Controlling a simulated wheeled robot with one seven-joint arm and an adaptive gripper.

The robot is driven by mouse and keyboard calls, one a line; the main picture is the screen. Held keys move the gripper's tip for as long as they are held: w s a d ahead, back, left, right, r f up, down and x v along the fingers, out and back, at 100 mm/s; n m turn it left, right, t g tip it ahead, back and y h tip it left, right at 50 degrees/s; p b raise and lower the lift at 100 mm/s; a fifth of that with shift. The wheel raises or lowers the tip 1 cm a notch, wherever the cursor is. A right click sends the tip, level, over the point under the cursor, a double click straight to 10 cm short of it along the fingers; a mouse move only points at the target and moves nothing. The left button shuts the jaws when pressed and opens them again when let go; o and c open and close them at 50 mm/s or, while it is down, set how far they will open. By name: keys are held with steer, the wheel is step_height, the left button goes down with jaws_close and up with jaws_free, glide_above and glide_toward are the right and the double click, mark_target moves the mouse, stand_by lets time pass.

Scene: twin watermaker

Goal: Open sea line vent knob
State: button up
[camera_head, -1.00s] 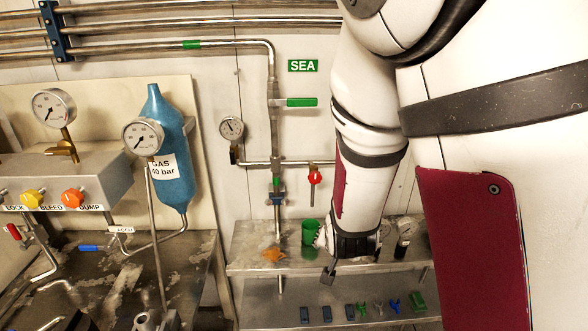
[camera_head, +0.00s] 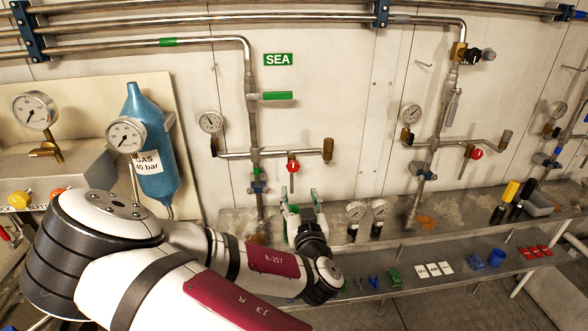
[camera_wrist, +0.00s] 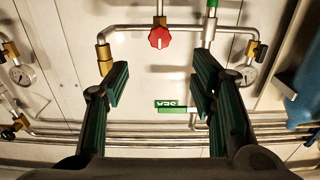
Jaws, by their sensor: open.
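The red vent knob (camera_head: 292,166) sits on the horizontal pipe of the sea line, below the green SEA sign (camera_head: 277,59). The knob also shows in the wrist view (camera_wrist: 159,38), which is upside down. My gripper (camera_head: 302,198) is open and points up at the wall, a little below the knob in the head view. In the wrist view my gripper (camera_wrist: 160,82) has its two green-padded fingers spread wide with nothing between them. The knob shows beyond the fingertips, apart from them.
A green valve lever (camera_head: 277,95) is on the vertical sea pipe. A gauge (camera_head: 210,121) is left of the knob. A second line has another red knob (camera_head: 473,152). Gauges (camera_head: 366,212) and small parts stand on shelves below. A blue gas bottle (camera_head: 152,150) is at left.

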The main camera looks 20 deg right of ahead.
mark_target(293, 168)
steer(key=w, duration=0.4)
steer(key=w+d, duration=0.1)
steer(key=w, duration=0.4)
steer(key=w+d, duration=0.1)
steer(key=w, duration=0.3)
steer(key=shift+w, duration=0.2)
steer(key=c, duration=1.1)
